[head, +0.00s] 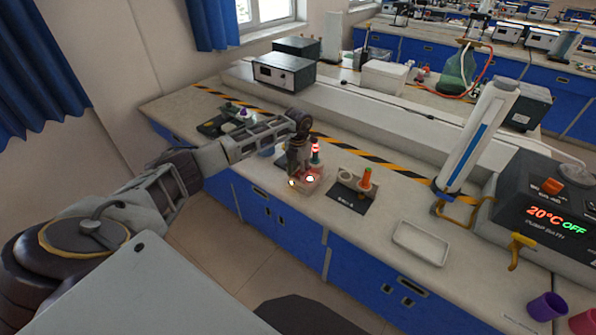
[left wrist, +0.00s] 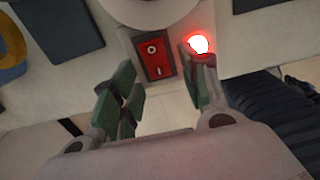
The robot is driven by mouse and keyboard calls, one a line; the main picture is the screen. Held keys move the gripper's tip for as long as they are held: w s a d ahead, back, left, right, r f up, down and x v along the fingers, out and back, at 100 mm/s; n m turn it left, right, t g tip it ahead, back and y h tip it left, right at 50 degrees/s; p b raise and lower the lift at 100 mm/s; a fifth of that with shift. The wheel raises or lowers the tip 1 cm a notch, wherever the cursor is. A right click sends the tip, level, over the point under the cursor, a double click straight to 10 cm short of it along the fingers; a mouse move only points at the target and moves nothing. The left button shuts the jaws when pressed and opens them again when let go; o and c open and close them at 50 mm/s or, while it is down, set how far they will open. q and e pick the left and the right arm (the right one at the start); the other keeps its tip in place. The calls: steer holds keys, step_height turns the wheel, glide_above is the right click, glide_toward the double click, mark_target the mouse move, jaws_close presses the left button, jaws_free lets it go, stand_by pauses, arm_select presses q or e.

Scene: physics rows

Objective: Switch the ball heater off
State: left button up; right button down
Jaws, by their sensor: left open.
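The ball heater (head: 308,184) is a small pale box near the front edge of the bench, with bright lights glowing on it. In the left wrist view its red rocker switch (left wrist: 155,56), marked with a circle and a line, sits beside a glowing red lamp (left wrist: 200,44). I cannot tell which side of the rocker is pressed. My left gripper (head: 296,164) is over the heater and hides part of it. In the left wrist view its green-padded fingers (left wrist: 163,92) are apart and empty, with the switch between and beyond them. My right gripper is not in view.
A dark mat (head: 348,198) with an orange-topped piece lies right of the heater. A white tray (head: 420,243) and a dark bath reading 20°C OFF (head: 548,205) stand further right. A black device (head: 222,122) is at left. Striped tape runs behind.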

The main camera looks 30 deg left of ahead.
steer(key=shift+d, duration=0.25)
arm_select(q)
steer(key=shift+c, duration=1)
jaws_close()
